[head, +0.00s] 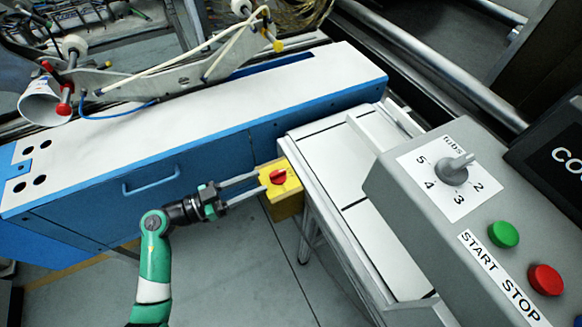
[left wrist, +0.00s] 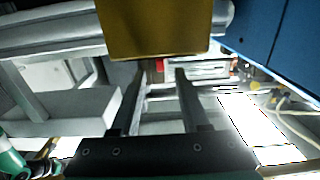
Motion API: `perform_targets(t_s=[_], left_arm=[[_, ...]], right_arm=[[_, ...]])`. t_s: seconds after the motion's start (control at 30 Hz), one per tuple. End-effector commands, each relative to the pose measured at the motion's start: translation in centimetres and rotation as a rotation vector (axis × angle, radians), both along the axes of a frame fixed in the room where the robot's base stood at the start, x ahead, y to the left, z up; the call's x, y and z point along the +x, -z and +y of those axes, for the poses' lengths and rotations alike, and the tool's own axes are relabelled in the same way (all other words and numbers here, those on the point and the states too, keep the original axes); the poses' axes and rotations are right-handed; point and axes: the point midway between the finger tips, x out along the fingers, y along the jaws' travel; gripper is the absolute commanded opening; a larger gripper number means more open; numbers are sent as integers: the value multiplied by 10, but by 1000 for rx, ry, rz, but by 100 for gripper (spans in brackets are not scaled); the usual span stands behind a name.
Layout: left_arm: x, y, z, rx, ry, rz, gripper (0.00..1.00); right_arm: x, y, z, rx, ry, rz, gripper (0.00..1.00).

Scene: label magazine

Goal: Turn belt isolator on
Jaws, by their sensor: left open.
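The belt isolator is a yellow box (head: 285,189) with a red rotary knob (head: 278,176), beside the blue cabinet and the pale conveyor. The knob's exact angle is hard to read. My left gripper (head: 261,182) is open, its two fingers reaching from the left to the near edge of the yellow box, with the tips close to the knob. I cannot tell whether they touch it. My right gripper is out of view.
A long blue cabinet with a white top (head: 230,95) stands behind. The white conveyor (head: 335,160) is right of the isolator. A grey control panel (head: 400,188) at right carries a dial (head: 455,170), a green button (head: 503,234) and a red button (head: 545,279). Floor shows at lower middle.

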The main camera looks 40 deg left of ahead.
Motion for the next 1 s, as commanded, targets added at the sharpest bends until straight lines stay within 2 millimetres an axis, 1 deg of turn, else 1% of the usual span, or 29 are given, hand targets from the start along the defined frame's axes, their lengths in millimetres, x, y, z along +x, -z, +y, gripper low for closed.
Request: perform_targets(t_s=[0.03,0.1,0.3,0.4,0.53,0.8,0.97,1.0], left_arm=[[9,4,-5,4,7,-4,45],[24,5,-10,5,7,-5,45],[66,4,-27,4,6,-8,45],[81,3,-31,4,3,-7,45],[91,0,-34,2,1,-6,45],[93,-1,-35,2,0,-5,45],[93,-1,-35,2,0,-5,16],[93,-1,-35,2,0,-5,9]], right_arm=[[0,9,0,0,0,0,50],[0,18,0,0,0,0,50],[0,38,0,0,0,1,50],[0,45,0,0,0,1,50],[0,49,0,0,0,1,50],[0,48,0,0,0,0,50],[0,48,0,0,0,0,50],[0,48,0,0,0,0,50]])
